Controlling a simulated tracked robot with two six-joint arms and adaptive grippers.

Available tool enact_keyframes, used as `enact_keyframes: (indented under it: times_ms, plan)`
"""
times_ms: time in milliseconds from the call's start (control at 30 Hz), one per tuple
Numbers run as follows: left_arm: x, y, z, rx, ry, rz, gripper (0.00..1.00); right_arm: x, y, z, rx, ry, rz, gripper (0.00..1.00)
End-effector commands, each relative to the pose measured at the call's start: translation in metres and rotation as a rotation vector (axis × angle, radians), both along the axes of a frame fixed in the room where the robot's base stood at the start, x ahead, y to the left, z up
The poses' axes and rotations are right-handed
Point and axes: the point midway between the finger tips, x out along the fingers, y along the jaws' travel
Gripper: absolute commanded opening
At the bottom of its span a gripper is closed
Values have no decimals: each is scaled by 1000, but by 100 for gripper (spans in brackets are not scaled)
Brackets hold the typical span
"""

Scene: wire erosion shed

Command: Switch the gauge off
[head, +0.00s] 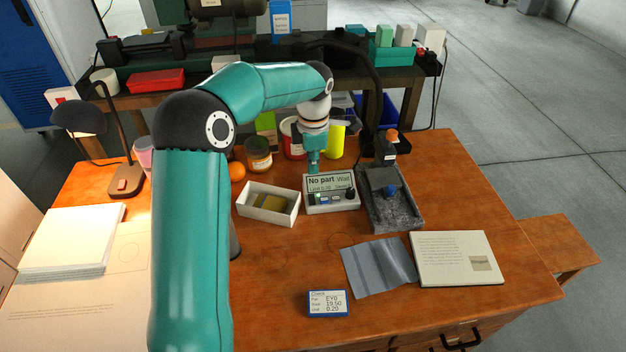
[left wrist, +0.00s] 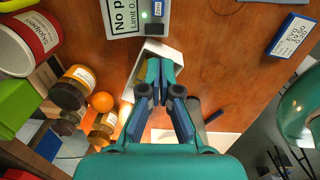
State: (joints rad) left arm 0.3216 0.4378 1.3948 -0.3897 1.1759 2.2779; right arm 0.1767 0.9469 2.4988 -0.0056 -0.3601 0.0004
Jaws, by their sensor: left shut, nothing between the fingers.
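The gauge (head: 331,192) is a white box on the table. Its lit display reads "No part" and "Wait", with a limit line below, and small controls sit under it. Its edge also shows at the top of the left wrist view (left wrist: 157,32), with a green light on it. My left gripper (head: 314,166) is shut and empty, pointing down at the gauge's back edge; whether it touches cannot be told. In the left wrist view the shut fingers (left wrist: 160,65) appear over the white open box (left wrist: 176,58). My right gripper is out of view.
A grey stone stand (head: 405,212) is right of the gauge. The white box (head: 268,214) is on its left, with jars and an orange (head: 237,171) behind.

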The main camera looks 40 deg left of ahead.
Motion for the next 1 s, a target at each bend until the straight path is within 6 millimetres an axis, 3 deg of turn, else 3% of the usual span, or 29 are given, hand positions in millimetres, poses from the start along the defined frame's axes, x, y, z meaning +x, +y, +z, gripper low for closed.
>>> enact_keyframes:
  times_ms: [200,533,767,1000]
  plan:
    - [-1,0,19,1,-2,1,0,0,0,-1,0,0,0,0]
    - [-1,0,20,2,-2,1,0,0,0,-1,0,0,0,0]
    - [-2,3,19,65,-50,-2,0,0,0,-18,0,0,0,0]
    - [-2,3,23,70,-55,-1,0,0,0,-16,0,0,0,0]
